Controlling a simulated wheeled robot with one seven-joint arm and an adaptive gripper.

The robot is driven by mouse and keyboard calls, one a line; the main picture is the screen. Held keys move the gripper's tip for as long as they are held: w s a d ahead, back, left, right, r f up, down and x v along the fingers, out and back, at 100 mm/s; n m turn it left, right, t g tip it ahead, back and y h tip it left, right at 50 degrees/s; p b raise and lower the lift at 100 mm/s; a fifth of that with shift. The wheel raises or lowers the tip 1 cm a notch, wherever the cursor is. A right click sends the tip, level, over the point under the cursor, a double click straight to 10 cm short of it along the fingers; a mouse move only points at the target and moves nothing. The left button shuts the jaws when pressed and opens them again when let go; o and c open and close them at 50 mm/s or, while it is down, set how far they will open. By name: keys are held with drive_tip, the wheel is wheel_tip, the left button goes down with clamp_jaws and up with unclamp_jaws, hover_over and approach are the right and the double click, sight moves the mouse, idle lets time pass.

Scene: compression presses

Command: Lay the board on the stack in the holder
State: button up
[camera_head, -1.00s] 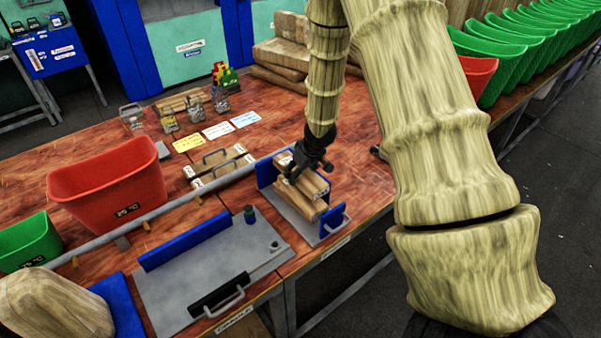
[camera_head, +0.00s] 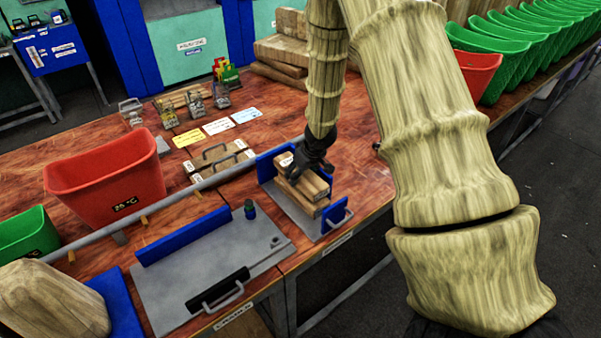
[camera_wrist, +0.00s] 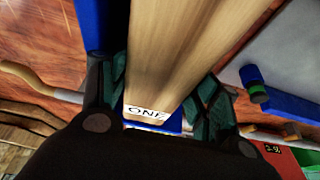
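The board (camera_wrist: 195,50), pale wood with a white "ONE" label on its end, lies between the two fingers of my gripper (camera_wrist: 158,95) in the wrist view. The fingers sit close against both its sides, so my gripper looks shut on it. In the head view my gripper (camera_head: 308,163) is over the back end of the board (camera_head: 303,184). The board is at the top of the wooden stack (camera_head: 312,207) in the holder, a grey base (camera_head: 328,228) with blue walls. Whether it rests fully on the stack cannot be told.
A grey plate (camera_head: 210,268) with a blue rail and black handle lies left of the holder. A grey bar runs behind the holder. A red bin (camera_head: 105,180) stands farther left. Handled boards (camera_head: 220,160) and cards lie behind. The table to the holder's right is clear.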

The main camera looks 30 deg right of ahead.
drive_tip(key=o, duration=0.3)
drive_tip(key=shift+d, duration=0.15)
drive_tip(key=shift+o, duration=0.2)
drive_tip(key=shift+d, duration=0.15)
drive_tip(key=shift+s+r, duration=0.2)
drive_tip(key=shift+r, duration=0.25)
drive_tip(key=v, duration=0.5)
drive_tip(key=shift+a+r, duration=0.2)
drive_tip(key=shift+a, duration=0.1)
drive_tip(key=shift+v, duration=2.8)
drive_tip(key=shift+a, duration=0.1)
drive_tip(key=shift+f, duration=0.1)
